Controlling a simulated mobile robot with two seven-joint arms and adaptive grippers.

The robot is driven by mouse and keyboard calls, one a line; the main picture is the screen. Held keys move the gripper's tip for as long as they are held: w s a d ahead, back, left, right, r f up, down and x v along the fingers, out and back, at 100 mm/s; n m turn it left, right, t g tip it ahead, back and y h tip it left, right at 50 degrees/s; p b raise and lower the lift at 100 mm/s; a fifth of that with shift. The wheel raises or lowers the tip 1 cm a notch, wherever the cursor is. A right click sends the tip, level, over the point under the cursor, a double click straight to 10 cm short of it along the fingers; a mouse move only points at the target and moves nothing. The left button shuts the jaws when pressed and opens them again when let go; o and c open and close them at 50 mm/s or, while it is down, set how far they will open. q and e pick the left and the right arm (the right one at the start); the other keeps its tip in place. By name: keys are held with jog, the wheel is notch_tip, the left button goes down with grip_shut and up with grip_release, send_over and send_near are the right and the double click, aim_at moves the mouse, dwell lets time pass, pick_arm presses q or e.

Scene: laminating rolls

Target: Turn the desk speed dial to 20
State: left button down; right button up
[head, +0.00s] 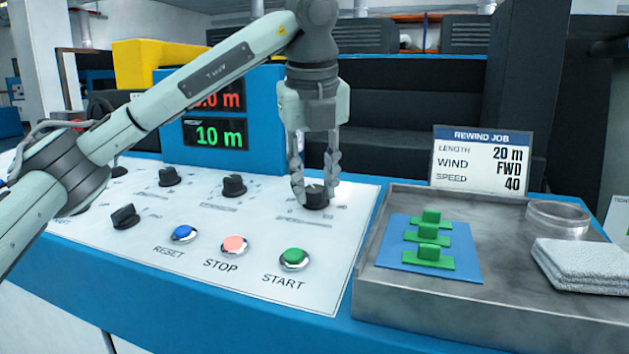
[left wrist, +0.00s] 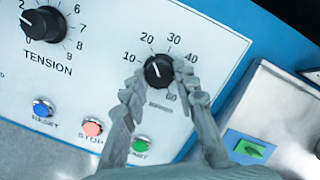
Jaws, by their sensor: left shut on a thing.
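The desk speed dial (head: 316,198) is a round black knob at the right end of the white control panel (head: 340,235). In the left wrist view the dial (left wrist: 158,68) has 10, 20, 30, 40 and a partly covered lower number around it. Its white pointer line tilts up and left, roughly between 10 and 20; the exact reading is hard to tell. My left gripper (head: 314,190) points down from above and is shut on the dial, one finger on each side, as the left wrist view shows. The label below the dial is partly hidden. My right gripper is not in view.
Blue RESET (head: 184,233), pink STOP (head: 234,245) and green START (head: 293,259) buttons lie in front of the dial. Other black knobs (head: 234,186) are to the left. A metal tray (head: 400,300) and a job card (head: 481,160) reading speed 40 are to the right.

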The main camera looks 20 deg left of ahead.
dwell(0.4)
pick_arm(q)
jog(key=c, duration=1.2)
grip_release()
jog(key=v, duration=1.2)
jog(key=shift+s, duration=0.1)
